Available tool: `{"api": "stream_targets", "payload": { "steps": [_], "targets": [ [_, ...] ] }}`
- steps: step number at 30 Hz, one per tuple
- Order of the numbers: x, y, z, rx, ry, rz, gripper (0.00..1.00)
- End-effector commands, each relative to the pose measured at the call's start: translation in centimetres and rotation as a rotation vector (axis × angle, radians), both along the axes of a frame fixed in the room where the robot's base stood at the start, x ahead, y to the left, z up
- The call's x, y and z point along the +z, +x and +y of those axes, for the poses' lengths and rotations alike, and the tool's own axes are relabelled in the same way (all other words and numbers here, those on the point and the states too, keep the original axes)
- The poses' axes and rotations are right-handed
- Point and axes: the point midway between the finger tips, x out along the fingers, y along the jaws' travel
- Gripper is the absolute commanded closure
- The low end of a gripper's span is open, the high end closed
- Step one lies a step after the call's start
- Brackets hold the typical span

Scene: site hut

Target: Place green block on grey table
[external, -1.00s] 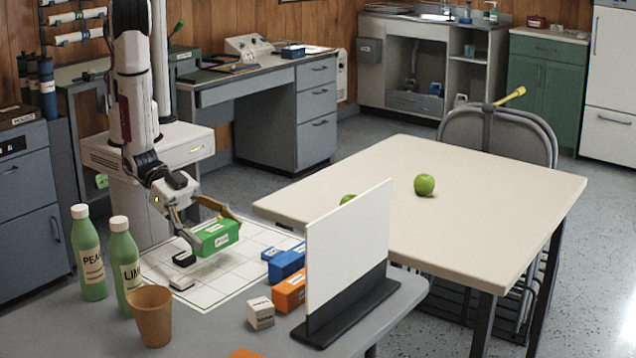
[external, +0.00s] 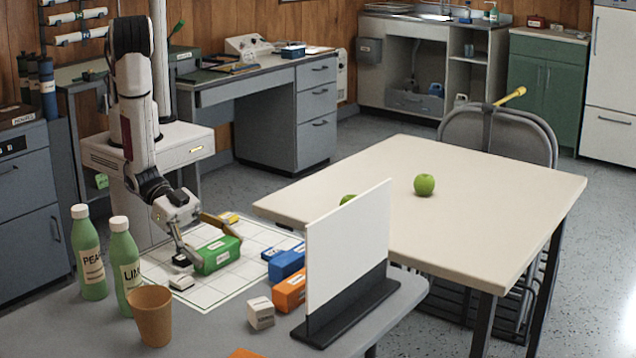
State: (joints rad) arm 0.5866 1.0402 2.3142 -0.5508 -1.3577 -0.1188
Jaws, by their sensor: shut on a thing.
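The green block (external: 218,256) is low over the white gridded mat (external: 213,292) on the grey table (external: 215,328). My gripper (external: 208,242) is shut on the green block, with one finger on its left side and the other behind it. The block looks level and is at or just above the mat; I cannot tell if it touches. The gripper hides part of the block's far side.
Small black-and-white (external: 181,261) and white (external: 181,282) pieces lie left of the block. A yellow block (external: 229,218) lies behind it. Blue (external: 287,264) and orange (external: 290,291) blocks and an upright white panel (external: 347,255) stand right. Green bottles (external: 124,262) and a brown cup (external: 150,316) stand left.

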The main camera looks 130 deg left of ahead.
Motion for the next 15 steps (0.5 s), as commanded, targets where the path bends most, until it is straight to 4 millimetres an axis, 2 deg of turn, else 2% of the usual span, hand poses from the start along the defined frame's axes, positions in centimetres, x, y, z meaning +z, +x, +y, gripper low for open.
{"api": "stream_targets", "payload": {
  "steps": [14, 15],
  "targets": [
    [-0.30, 0.04, -0.02, 0.000, -0.001, -0.001, 0.48],
    [-0.28, 0.03, -0.02, 0.000, -0.001, -0.001, 0.14]
  ]
}}
